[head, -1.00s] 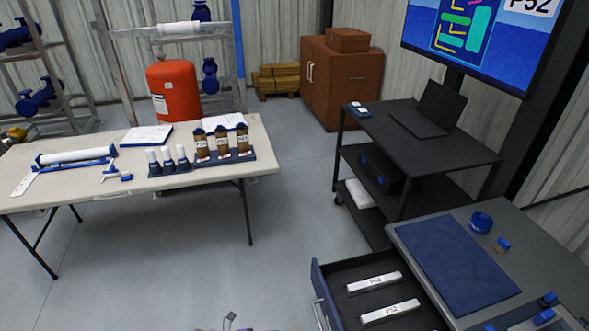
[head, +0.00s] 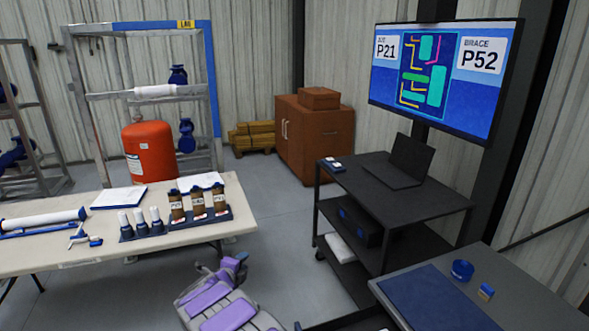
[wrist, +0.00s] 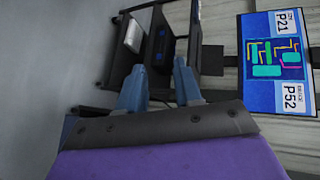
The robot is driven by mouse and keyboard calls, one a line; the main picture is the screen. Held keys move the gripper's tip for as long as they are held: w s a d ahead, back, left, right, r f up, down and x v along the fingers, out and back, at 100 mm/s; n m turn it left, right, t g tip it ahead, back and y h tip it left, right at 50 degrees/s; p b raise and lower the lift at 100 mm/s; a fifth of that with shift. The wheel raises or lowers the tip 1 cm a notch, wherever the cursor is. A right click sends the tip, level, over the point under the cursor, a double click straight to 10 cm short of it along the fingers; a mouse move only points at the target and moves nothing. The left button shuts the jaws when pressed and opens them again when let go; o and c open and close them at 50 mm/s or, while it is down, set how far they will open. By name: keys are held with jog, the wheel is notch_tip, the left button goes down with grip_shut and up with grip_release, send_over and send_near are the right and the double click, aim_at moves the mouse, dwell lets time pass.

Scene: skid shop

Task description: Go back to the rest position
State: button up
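My gripper (wrist: 159,68) shows in the wrist view with its two blue fingers apart and nothing between them. Past the fingers are the dark cart and the screen, seen turned sideways. In the head view my arm, with purple panels, shows at the bottom centre, low and close to my body. Its fingers cannot be made out clearly there. It appears clear of the tables.
A beige table (head: 235,222) with bottles and papers stands at left. A black cart (head: 420,203) with a laptop (head: 398,165) stands at right. A grey bench (head: 540,310) with a blue mat (head: 435,300) is at lower right. A screen (head: 440,75) hangs above. Grey floor lies between.

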jog(key=s+d+r+n+g+y, duration=0.1)
jog(key=d+r+n+y, duration=0.2)
jog(key=r, duration=0.4)
jog(key=s+d+r+n+y, duration=0.1)
jog(key=r+n+y, duration=0.2)
jog(key=r+n, duration=0.35)
jog(key=s+d+r+n+g+y, duration=0.1)
jog(key=s+d+r+n+g, duration=0.25)
jog(key=s, duration=0.35)
jog(key=s+d+f+n+g+h, duration=0.1)
jog(key=s+d+n+g, duration=0.2)
jog(key=s+d, duration=0.5)
jog(key=s+d+f+n+g+h, duration=0.1)
jog(key=s+d+n+g, duration=0.2)
jog(key=s, duration=2.1)
jog(key=s+d+f+n+g+h, duration=0.1)
jog(key=s+d+g, duration=0.4)
jog(key=s+d, duration=0.8)
jog(key=s+n, duration=0.1)
jog(key=s, duration=0.2)
jog(key=shift+s+n, duration=0.4)
